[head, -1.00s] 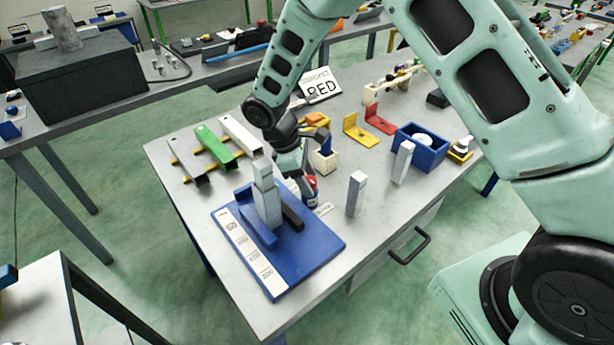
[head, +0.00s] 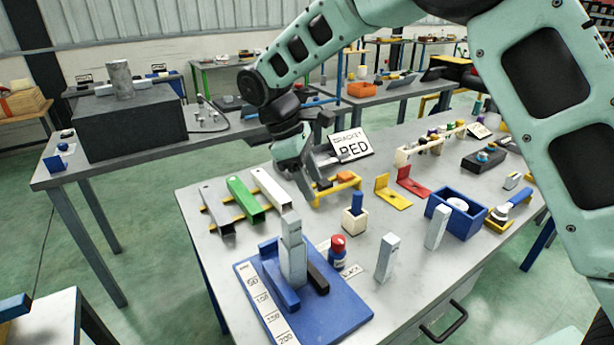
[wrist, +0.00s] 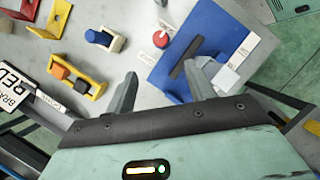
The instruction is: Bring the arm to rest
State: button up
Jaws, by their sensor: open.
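My mint-green arm reaches over the table from the upper right in the head view. My gripper (head: 312,175) is above the far side of the grey table (head: 370,235), near the yellow tray and the sign. In the wrist view its two fingers (wrist: 160,88) are spread apart with nothing between them. The view between and past them shows the blue board (wrist: 195,50), the red-capped bottle (wrist: 160,39) and the white block with a blue peg (wrist: 103,40), all below and apart from the fingers.
The blue board (head: 330,318) carries stacked grey blocks (head: 292,255). Grey upright blocks (head: 387,257), a blue bin (head: 455,228), green channel (head: 244,200), yellow tray (head: 338,190) and BRACKET RED sign (head: 352,146) stand around. Space above the table's left side is clear.

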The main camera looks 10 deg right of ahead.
jog(key=shift+v, duration=0.8)
